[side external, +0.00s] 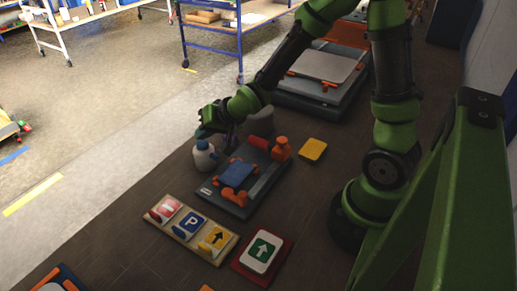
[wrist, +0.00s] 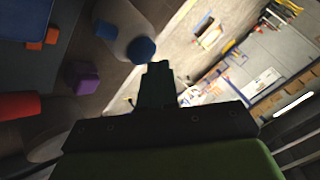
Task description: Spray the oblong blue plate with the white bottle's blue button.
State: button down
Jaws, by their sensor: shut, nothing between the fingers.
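The white bottle (side external: 205,159) stands upright at the left of the dark fixture in the side view. It also shows at the top of the wrist view (wrist: 122,22), with its round blue button (wrist: 142,50) toward my fingers. The oblong blue plate (side external: 237,173) lies on the dark fixture (side external: 236,203) between orange clamps. My gripper (wrist: 158,68) is shut and empty, with its fingertips close to the blue button in the wrist view. In the side view it is above the bottle; whether it touches the button I cannot tell.
A purple block (wrist: 82,78) lies near the bottle. Orange clamp parts (side external: 281,149) stand up at the fixture's back right. A board of sign tiles (side external: 190,222) and a green arrow sign (side external: 262,252) lie in front. A yellow tile (side external: 313,150) lies to the right.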

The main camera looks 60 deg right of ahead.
aim_at(206, 144)
jog(key=shift+f, duration=0.45)
dwell(0.6)
jog(key=shift+r, duration=0.8)
jog(key=shift+r, duration=0.1)
notch_tip(206, 144, up, 6)
jog(key=shift+f, duration=0.1)
dwell(0.3)
dwell(0.5)
